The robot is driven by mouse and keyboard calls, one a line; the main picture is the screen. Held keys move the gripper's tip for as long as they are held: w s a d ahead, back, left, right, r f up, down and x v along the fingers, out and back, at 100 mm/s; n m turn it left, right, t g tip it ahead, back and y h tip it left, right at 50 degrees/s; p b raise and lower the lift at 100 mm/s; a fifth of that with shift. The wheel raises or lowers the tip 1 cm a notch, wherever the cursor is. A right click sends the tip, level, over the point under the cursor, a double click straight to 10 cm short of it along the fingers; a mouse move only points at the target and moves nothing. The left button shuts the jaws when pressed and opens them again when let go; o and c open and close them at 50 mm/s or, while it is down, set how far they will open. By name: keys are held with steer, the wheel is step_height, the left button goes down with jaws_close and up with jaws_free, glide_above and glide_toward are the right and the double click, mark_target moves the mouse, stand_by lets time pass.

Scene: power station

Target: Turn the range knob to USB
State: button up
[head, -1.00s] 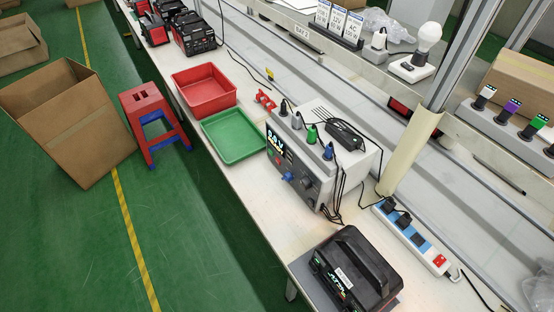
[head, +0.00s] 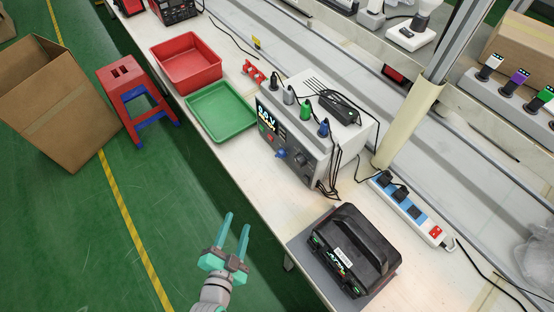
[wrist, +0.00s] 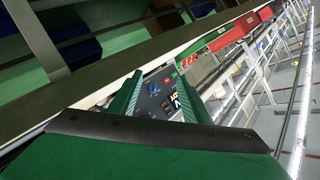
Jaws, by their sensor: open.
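The tester box (head: 345,135) stands on the bench, with a lit display (head: 267,115) on its front reading about 0.0 V. A blue knob (head: 281,154) and a dark knob (head: 301,159) are on that front panel. I cannot tell which one is the range knob, and the USB label is too small to read. My gripper (head: 238,219) is open and empty, over the green floor in front of the bench, apart from the panel. In the wrist view, the panel (wrist: 155,88) shows tilted beyond and between my fingers, with the blue knob (wrist: 153,93) on it.
A black power pack (head: 352,250) sits on the bench right of the box. A green tray (head: 222,112) and a red tray (head: 187,62) lie to its left. Cables and a power strip (head: 408,210) are behind. The floor in front is open; a red stool (head: 136,95) stands left.

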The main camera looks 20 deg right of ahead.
steer(key=w+d+r+m+h, duration=0.2)
steer(key=w+d+m, duration=0.15)
steer(key=w, duration=0.25)
steer(key=m+g+h, duration=0.2)
steer(key=m, duration=0.1)
glide_toward(280, 154)
steer(key=shift+f+x, duration=0.15)
steer(key=shift+x, duration=1.2)
steer(key=shift+f+x, duration=0.2)
steer(key=shift+x, duration=1.1)
steer(key=shift+f+x, duration=0.15)
steer(key=shift+x, duration=1.2)
steer(key=shift+a+m, duration=0.1)
steer(key=shift+m, duration=0.15)
steer(key=c, duration=1)
